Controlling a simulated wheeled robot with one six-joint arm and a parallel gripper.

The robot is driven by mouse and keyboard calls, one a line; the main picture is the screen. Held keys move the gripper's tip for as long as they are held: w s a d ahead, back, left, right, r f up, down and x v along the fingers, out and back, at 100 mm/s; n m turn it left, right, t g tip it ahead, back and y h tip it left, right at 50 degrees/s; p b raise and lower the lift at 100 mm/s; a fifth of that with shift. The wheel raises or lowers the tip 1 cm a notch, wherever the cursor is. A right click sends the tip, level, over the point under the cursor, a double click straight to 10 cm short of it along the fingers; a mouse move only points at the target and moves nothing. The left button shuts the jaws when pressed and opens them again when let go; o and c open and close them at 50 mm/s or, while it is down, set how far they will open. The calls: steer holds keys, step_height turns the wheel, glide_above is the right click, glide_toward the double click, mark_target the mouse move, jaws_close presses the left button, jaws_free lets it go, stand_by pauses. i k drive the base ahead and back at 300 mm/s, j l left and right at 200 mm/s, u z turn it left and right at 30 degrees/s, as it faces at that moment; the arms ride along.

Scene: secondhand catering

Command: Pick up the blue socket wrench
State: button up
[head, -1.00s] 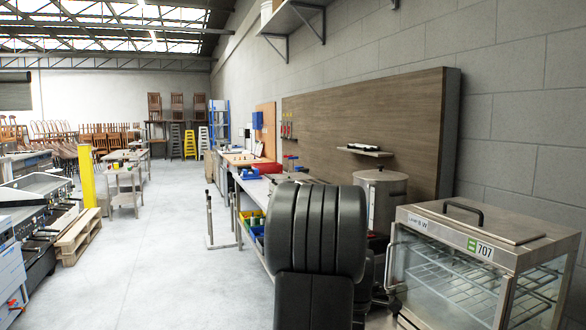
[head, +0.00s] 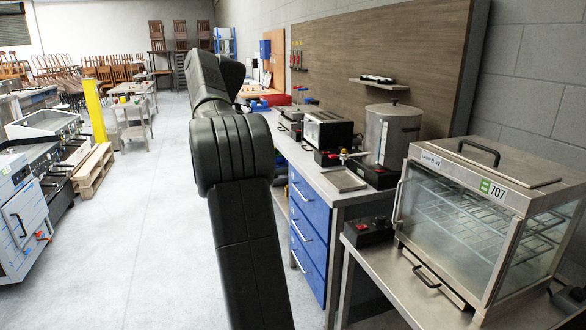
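I cannot make out a blue socket wrench for certain in the head view. Several small tools with red and dark handles (head: 297,58) hang on the wooden wall panel. Small blue items lie far back along the bench, too small to name. My black arm rises through the middle of the picture and bends at its upper end. My gripper does not show, and the arm hides part of the bench behind it.
A steel bench with blue drawers (head: 307,238) carries a toaster (head: 327,132), a steel urn (head: 390,138) and black boxes. A glass display cabinet (head: 480,225) stands at the near right. A pallet (head: 93,172) lies at left. The floor (head: 150,240) between is clear.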

mark_target(306, 89)
steer(key=i+j+u, duration=0.3)
steer(key=i, duration=0.4)
steer(key=i+u, duration=0.35)
steer(key=i, duration=2)
steer(key=i+j, duration=0.15)
steer(key=i, duration=1.55)
steer(key=i+j+z, duration=0.1)
steer(key=i+z, duration=0.3)
steer(key=i, duration=1.25)
steer(key=i+z, duration=0.4)
steer(key=i+j+z, duration=0.1)
steer(key=z, duration=0.25)
steer(key=i+j+z, duration=0.15)
steer(key=i+z, duration=0.25)
steer(key=i+j+z, duration=0.1)
steer(key=j+z, duration=0.25)
steer(key=i+z, duration=0.2)
steer(key=z, duration=0.3)
steer(key=i+j+z, duration=0.15)
steer(key=z, duration=0.35)
steer(key=i+j+z, duration=0.15)
steer(key=z, duration=0.3)
steer(key=i+j+z, duration=0.15)
steer(key=z, duration=0.35)
